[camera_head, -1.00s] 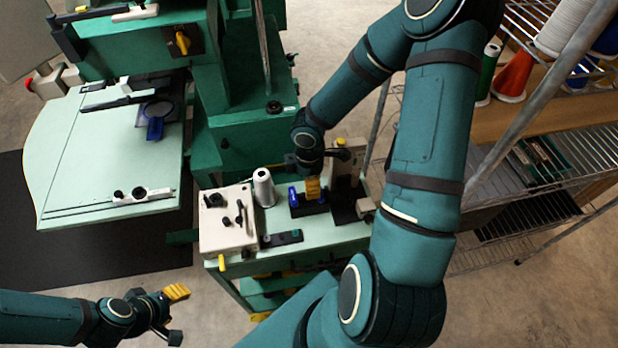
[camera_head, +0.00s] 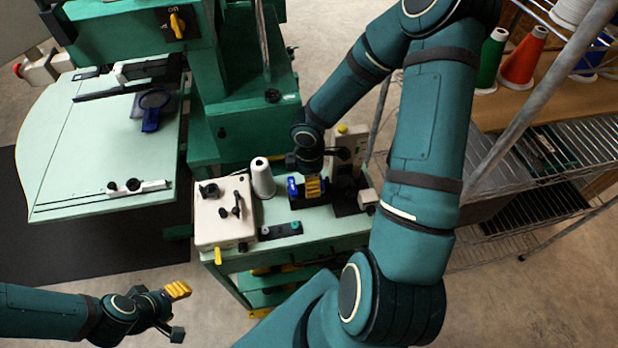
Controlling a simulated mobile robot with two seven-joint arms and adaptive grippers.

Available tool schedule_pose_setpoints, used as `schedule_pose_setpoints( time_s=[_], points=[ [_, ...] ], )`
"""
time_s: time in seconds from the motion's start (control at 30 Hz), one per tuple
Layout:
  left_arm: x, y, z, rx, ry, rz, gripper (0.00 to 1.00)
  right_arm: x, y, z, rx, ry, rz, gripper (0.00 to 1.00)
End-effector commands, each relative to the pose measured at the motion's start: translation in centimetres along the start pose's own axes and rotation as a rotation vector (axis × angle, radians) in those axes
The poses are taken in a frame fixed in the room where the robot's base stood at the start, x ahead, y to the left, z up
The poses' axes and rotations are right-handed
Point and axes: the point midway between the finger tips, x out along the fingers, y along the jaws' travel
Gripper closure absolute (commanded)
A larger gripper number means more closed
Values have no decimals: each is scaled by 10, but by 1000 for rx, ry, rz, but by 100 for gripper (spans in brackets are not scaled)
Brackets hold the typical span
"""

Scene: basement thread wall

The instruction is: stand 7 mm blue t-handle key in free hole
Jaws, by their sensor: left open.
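A small blue piece (camera_head: 292,187) stands at the left end of a black block (camera_head: 298,203) on the pale green bench top; I cannot tell for sure that it is the 7 mm T-handle key. My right gripper (camera_head: 313,187) points down over this block, a yellow finger pad showing just right of the blue piece. Its other finger and anything between them are hidden. A low black strip (camera_head: 280,232) with small round teal and grey tops lies nearer the front; no free hole can be made out. My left gripper (camera_head: 177,312) is open and empty at lower left, away from the bench.
A white box with black knobs (camera_head: 222,215) and a white thread cone (camera_head: 262,178) stand left of the block. A grey upright unit (camera_head: 347,155) stands behind right. A green machine with a pale table (camera_head: 100,150) is at left, a wire rack (camera_head: 580,145) at right.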

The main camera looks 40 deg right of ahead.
Motion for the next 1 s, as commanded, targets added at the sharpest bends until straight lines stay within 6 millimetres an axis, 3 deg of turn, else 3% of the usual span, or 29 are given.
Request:
schedule_pose_setpoints(
  time_s=[1.0],
  points=[
    [17,-6,2,0,0,0,50,18,0,0,0,0,0,79]
  ],
)
